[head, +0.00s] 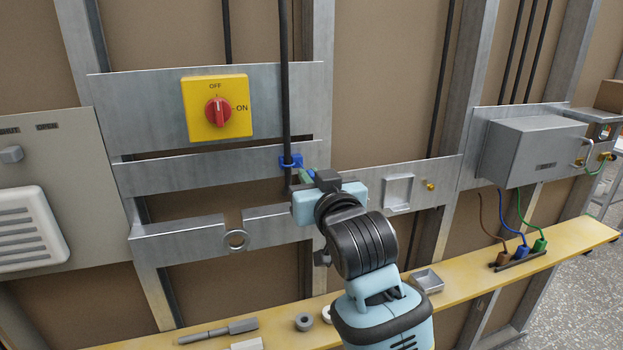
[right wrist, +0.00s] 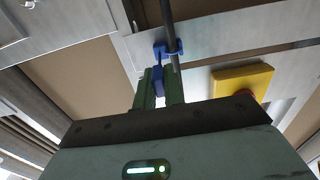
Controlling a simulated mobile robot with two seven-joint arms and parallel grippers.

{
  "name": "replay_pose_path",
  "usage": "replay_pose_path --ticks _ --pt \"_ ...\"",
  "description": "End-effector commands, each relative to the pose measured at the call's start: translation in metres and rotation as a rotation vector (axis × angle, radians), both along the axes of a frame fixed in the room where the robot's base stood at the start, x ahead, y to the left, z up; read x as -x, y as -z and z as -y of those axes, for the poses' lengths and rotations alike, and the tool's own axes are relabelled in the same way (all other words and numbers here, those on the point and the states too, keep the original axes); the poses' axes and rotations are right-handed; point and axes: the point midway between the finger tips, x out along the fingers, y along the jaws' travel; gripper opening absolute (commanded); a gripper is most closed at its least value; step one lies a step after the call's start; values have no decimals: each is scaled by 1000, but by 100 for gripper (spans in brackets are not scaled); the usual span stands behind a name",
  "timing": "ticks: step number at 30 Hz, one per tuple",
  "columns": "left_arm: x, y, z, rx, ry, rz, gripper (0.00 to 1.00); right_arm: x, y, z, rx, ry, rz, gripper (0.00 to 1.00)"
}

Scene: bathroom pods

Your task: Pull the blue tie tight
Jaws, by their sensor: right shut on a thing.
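The blue tie (head: 289,161) sits around a dark vertical cable (head: 285,100) at the second metal rail, below the yellow switch plate. It also shows in the right wrist view (right wrist: 166,51), with its blue end (right wrist: 157,80) hanging down between my green fingers. My right gripper (head: 305,177) is close in front of the tie and is shut on that blue end, also seen in the right wrist view (right wrist: 162,88). In the head view, the gripper body hides part of the tie's end. My left gripper is not in view.
A yellow plate with a red rotary switch (head: 218,108) is up and left of the gripper. A grey box (head: 530,150) is at right. A yellow shelf (head: 460,281) below holds a screwdriver-like tool (head: 218,332), a small tray (head: 428,280) and several coloured plugs.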

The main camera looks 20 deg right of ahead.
Motion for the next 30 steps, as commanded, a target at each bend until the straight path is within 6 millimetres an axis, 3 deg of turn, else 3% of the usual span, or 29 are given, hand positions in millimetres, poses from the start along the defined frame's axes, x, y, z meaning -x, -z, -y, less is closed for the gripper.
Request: replay_pose_path --ticks 5,6,10,21,30 --pt "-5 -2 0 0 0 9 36 0 2 -1 0 -2 -5 0" --pt "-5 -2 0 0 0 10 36 0 2 -1 0 -2 -5 16" --pt "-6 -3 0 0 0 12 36 0 1 -1 0 -2 -4 33" --pt "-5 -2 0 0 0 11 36 4 1 0 0 -1 -3 33" --pt "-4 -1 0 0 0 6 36 45 1 1 -2 -1 -1 33"
